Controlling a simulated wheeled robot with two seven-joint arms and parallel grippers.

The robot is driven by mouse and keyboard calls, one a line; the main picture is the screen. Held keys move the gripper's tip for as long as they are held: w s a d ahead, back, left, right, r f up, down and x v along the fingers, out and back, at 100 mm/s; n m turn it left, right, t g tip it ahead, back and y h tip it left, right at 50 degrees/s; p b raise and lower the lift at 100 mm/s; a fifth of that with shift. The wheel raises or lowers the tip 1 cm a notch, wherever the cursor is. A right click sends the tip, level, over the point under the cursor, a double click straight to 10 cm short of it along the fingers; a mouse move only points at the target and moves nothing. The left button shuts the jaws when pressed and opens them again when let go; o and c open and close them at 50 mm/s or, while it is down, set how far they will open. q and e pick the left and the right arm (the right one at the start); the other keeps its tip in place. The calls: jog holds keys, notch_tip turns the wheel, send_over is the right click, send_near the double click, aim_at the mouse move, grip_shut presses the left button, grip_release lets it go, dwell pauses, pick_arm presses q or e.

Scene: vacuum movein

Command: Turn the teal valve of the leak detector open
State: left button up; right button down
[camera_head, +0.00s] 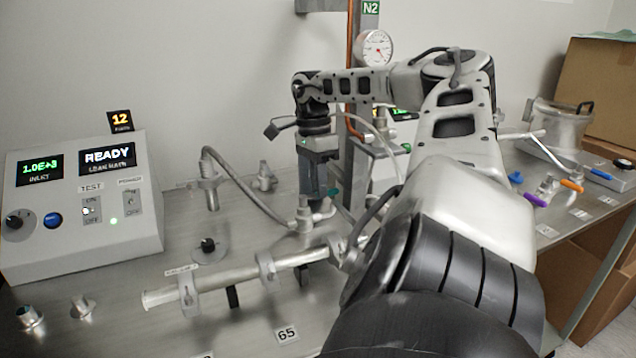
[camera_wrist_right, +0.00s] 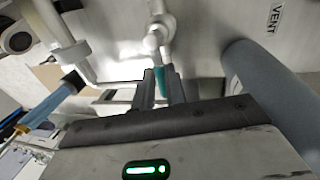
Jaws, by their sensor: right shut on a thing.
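The leak detector (camera_head: 130,238) is the pale console at the left in the head view, with lit readouts "1.0E+3" and "READY". My right gripper (camera_head: 318,195) points down at a metal pipe fitting right of the console. A bit of the teal valve (camera_head: 334,193) shows beside its fingertips. In the right wrist view the teal valve handle (camera_wrist_right: 159,80) lies between the two fingers, and my right gripper (camera_wrist_right: 162,84) is shut on it. The handle joins a metal fitting above it in that view. The fingers hide part of the handle. My left gripper is not in view.
A horizontal metal pipe (camera_head: 220,283) on clamps lies in front. A curved hose (camera_head: 232,180) runs behind it. A pressure gauge (camera_head: 375,48) stands at the back. A "VENT" label (camera_wrist_right: 274,16) shows beside the fitting.

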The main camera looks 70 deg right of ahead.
jog(key=c, duration=1.4)
grip_release()
jog(key=shift+c, duration=0.2)
jog(key=shift+r, duration=0.1)
jog(key=shift+d+r, duration=0.1)
jog(key=shift+r, duration=0.2)
pick_arm(q)
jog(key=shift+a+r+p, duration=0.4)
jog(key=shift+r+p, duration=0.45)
jog(key=shift+p, duration=1.25)
pick_arm(e)
notch_tip(320, 180, up, 15)
jog(key=w+d, duration=0.2)
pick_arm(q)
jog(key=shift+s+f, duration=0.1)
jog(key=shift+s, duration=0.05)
pick_arm(e)
jog(key=shift+f, duration=0.2)
